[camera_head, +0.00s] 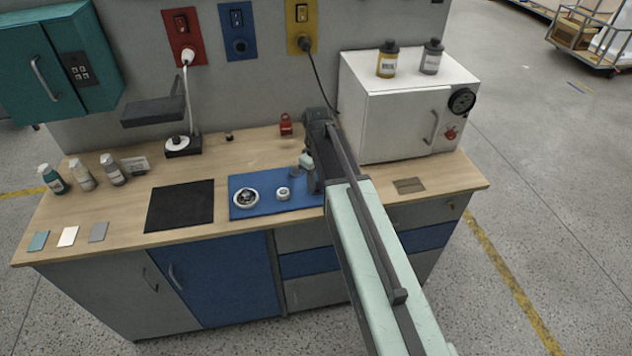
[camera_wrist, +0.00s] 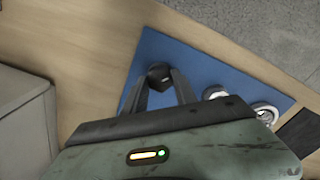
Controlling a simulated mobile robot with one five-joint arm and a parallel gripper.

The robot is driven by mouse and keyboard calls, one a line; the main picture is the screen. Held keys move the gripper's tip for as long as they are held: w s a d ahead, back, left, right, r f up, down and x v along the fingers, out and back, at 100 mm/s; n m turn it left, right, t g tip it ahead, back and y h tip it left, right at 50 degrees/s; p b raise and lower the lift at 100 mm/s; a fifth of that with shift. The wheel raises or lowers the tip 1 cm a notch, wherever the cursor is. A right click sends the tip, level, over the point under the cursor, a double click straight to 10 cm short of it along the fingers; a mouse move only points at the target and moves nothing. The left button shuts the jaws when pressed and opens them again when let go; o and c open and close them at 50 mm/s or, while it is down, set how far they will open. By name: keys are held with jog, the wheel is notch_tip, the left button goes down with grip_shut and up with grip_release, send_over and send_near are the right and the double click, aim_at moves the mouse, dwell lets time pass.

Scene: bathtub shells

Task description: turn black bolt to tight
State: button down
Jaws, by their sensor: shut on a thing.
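The black bolt (camera_wrist: 160,75) shows in the wrist view as a dark, faceted head on the blue mat (camera_wrist: 205,60). My gripper (camera_wrist: 160,82) is shut on the bolt, with one finger on each side of the head. In the head view my gripper (camera_head: 304,178) is over the right part of the blue mat (camera_head: 240,210), and my arm hides much of that spot. The bolt's thread and seat cannot be made out.
Two round white-and-metal parts, a larger one (camera_head: 246,198) and a smaller one (camera_head: 283,194), sit on the mat left of my gripper. A black mat (camera_head: 180,206) lies further left. A white cabinet (camera_head: 385,110) stands at the right. A red object (camera_head: 286,125) stands behind.

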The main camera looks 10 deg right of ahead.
jog(key=m, duration=1.4)
jog(key=shift+m, duration=0.3)
jog(key=m, duration=0.3)
jog(key=shift+m, duration=0.3)
jog(key=m, duration=0.3)
jog(key=shift+m, duration=0.4)
jog(key=m, duration=0.5)
jog(key=shift+a+m, duration=0.1)
jog(key=shift+m, duration=0.6)
